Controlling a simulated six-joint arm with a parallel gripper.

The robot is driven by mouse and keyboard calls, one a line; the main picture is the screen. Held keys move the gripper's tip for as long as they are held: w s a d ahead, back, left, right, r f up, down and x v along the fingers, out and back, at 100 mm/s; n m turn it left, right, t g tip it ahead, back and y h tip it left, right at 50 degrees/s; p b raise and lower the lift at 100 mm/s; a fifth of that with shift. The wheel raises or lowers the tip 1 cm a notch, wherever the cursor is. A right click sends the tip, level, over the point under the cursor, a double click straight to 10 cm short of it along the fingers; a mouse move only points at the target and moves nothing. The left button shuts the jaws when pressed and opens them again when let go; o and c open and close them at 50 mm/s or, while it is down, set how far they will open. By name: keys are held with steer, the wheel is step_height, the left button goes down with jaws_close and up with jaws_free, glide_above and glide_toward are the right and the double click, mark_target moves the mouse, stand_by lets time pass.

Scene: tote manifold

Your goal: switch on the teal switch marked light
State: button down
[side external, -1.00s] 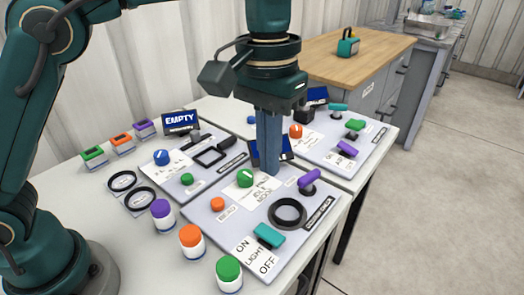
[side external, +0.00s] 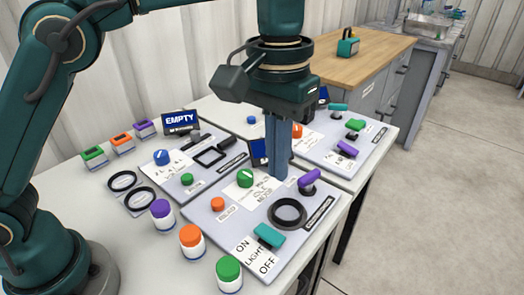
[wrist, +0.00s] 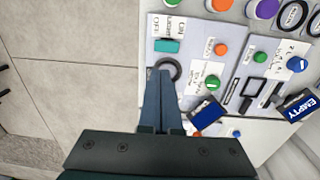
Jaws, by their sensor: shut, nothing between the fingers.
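The teal switch (side external: 269,236) sits on the near panel (side external: 205,246) beside a white label reading ON, LIGHT and OFF. ON is at the label's left end and OFF at its right end. The switch handle appears to lean toward OFF. It also shows in the wrist view (wrist: 167,46), with OFF to the left of ON. My gripper (side external: 278,178) is shut and empty, pointing down over the back of the near panel. It is behind the black ring and apart from the teal switch. In the wrist view, the fingers (wrist: 164,78) partly cover the ring.
The black ring (side external: 273,211) lies between my gripper and the teal switch. A purple-handled switch (side external: 310,176) stands right of the fingers, and a green knob (side external: 245,178) to their left. Orange (side external: 191,238) and green-lidded (side external: 229,268) jars stand left of the teal switch.

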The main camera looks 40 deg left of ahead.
glide_toward(276, 237)
step_height(276, 237, down, 5)
steer(key=shift+d+f, duration=0.1)
steer(key=shift+f, duration=0.8)
steer(key=shift+d+f, duration=0.15)
steer(key=shift+f, duration=0.15)
steer(key=shift+r, duration=0.1)
steer(key=shift+a+r, duration=0.25)
steer(key=shift+a, duration=0.6)
